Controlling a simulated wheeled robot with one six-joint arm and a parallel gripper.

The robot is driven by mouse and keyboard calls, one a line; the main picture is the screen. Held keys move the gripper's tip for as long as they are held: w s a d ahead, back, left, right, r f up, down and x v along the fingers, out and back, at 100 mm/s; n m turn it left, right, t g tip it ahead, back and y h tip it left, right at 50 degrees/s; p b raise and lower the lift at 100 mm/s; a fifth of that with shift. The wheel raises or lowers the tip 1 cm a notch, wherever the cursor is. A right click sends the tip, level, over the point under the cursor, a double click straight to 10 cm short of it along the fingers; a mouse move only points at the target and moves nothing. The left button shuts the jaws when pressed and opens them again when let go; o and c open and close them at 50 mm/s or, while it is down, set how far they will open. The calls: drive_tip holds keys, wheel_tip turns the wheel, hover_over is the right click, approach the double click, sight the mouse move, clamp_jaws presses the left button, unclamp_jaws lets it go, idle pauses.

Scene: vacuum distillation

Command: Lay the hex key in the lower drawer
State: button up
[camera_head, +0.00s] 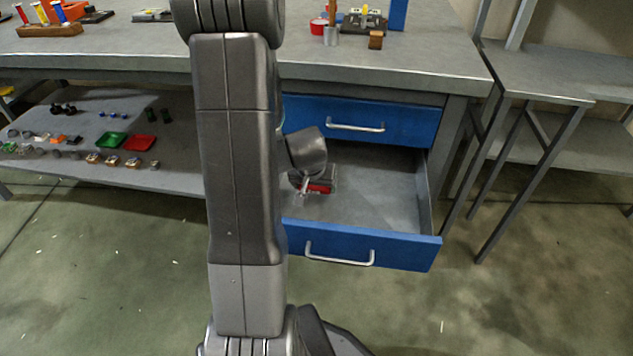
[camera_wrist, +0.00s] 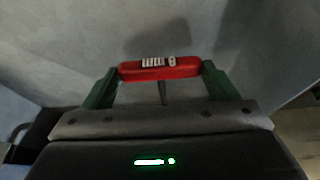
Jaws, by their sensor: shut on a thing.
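The hex key's red handle (camera_wrist: 160,68), with a white size label, lies crosswise between the green fingertips of my gripper (camera_wrist: 158,85) in the wrist view. My gripper is shut on it. A thin dark shaft shows below the handle. In the head view the red handle (camera_head: 321,186) shows inside the lower drawer (camera_head: 385,208), which is pulled out. My gripper (camera_head: 312,184) is over the drawer's floor, partly hidden behind my arm. I cannot tell whether the hex key touches the floor.
The upper blue drawer (camera_head: 330,113) is shut above. The rest of the lower drawer's visible floor is bare. A shelf (camera_head: 180,170) with small parts is at left, and a grey side table (camera_head: 560,75) stands at right.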

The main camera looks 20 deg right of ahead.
drive_tip(key=shift+w+d+f, duration=0.45)
drive_tip(key=shift+w+f, duration=0.15)
drive_tip(key=shift+w, duration=0.1)
drive_tip(key=shift+w+d+f, duration=0.45)
drive_tip(key=shift+w+f, duration=0.15)
drive_tip(key=shift+w, duration=0.1)
drive_tip(key=shift+f, duration=0.15)
drive_tip(key=o, duration=0.9)
drive_tip(key=shift+o, duration=0.2)
drive_tip(key=p+v, duration=0.4)
drive_tip(key=v, duration=0.8)
drive_tip(key=shift+p, duration=0.3)
drive_tip(key=shift+a, duration=0.15)
